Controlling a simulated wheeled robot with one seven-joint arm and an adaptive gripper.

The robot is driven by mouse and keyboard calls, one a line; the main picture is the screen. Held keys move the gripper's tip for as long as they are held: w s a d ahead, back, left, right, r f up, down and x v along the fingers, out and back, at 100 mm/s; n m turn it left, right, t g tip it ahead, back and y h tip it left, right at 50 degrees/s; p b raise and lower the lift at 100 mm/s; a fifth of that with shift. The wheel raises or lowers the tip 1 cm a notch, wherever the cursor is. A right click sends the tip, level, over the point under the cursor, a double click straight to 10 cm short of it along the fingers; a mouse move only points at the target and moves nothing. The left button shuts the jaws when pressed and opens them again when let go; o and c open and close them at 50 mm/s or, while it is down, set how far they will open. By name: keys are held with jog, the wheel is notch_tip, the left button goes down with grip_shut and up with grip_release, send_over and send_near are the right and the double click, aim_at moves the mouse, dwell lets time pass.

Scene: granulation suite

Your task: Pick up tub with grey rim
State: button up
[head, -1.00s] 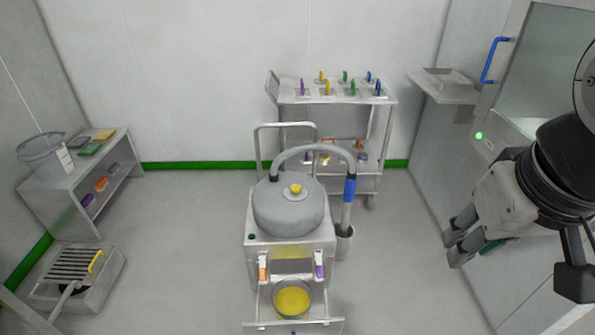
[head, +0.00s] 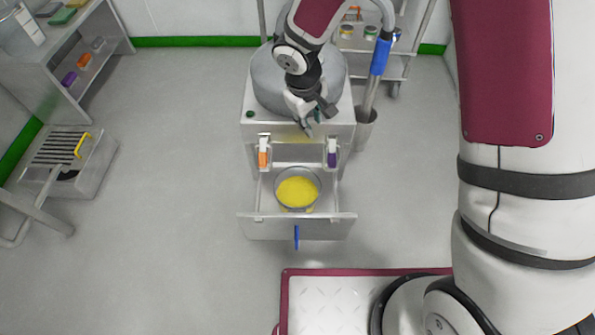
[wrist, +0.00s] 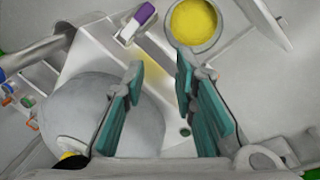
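A round tub with a grey rim (head: 297,171) and yellow contents sits in the pulled-out drawer (head: 262,205) of the metal machine. It also shows at the top of the wrist view (wrist: 221,37). My gripper (head: 311,128) is above the front edge of the machine's top, behind and higher than the tub. In the wrist view its two teal-padded fingers (wrist: 159,68) are apart with nothing between them. The tub lies beyond the fingertips and is not touched.
The machine's big grey domed lid (head: 268,92) is beside and below my gripper. An orange bottle (head: 263,153) and a purple bottle (head: 332,153) flank the drawer opening. A hose with a blue grip (head: 380,56) stands right. A slatted box (head: 85,165) is left; floor between is clear.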

jog(key=s+a+f+n+g+b, duration=0.1)
jog(key=a+f+b, duration=0.15)
jog(key=f, duration=0.55)
jog(key=s+a+f+n+y+b, duration=0.1)
jog(key=s+a+f, duration=0.15)
jog(key=f, duration=0.55)
jog(key=s+a+f+g+b, duration=0.15)
jog(key=a+f, duration=0.25)
jog(key=f, duration=0.4)
jog(key=b, duration=0.3)
send_over(283, 205)
jog(key=shift+t, duration=0.45)
jog(key=f, duration=0.8)
jog(key=shift+w+a+f, duration=0.1)
jog(key=shift+w, duration=0.1)
jog(key=shift+s+f+b, duration=0.2)
jog(key=shift+f+b, duration=1.45)
jog(key=shift+f, duration=1.3)
jog(key=shift+c, duration=0.6)
grip_shut()
jog(key=shift+r, duration=0.1)
